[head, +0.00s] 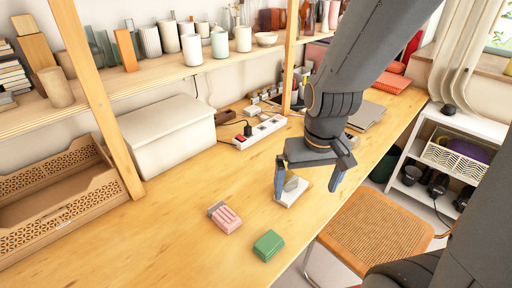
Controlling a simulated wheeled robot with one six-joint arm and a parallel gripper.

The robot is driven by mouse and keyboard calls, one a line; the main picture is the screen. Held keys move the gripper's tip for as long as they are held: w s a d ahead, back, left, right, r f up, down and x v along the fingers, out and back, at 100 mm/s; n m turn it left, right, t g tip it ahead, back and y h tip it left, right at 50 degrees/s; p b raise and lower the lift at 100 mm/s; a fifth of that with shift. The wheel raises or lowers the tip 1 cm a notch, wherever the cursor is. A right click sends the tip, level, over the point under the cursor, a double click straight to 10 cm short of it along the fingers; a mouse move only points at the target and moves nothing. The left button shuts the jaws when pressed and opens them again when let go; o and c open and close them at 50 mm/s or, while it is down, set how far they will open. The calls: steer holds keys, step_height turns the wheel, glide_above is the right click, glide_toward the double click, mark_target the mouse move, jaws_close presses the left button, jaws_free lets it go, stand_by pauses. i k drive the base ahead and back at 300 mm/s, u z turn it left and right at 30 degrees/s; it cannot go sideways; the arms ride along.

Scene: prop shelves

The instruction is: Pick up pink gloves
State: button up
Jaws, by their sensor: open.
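The pink gloves (228,219) appear as a small folded pink bundle with a grey end, lying on the wooden table (180,240) near its front. My gripper (307,190) is open and points down, to the right of and behind the pink bundle, apart from it. A small white and grey item (291,191) lies between and below its fingers; I cannot tell whether they touch it. Nothing is seen held.
A green folded bundle (268,245) lies just right of the pink one. A white box (168,137), a power strip (260,131) and a wooden crate (60,200) stand behind. A shelf with vases hangs above. A woven chair (375,230) is at right.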

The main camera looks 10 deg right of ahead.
mark_target(219, 212)
steer(key=k, duration=0.5)
steer(key=z, duration=1.1)
steer(key=i, duration=0.65)
steer(key=u, duration=1.25)
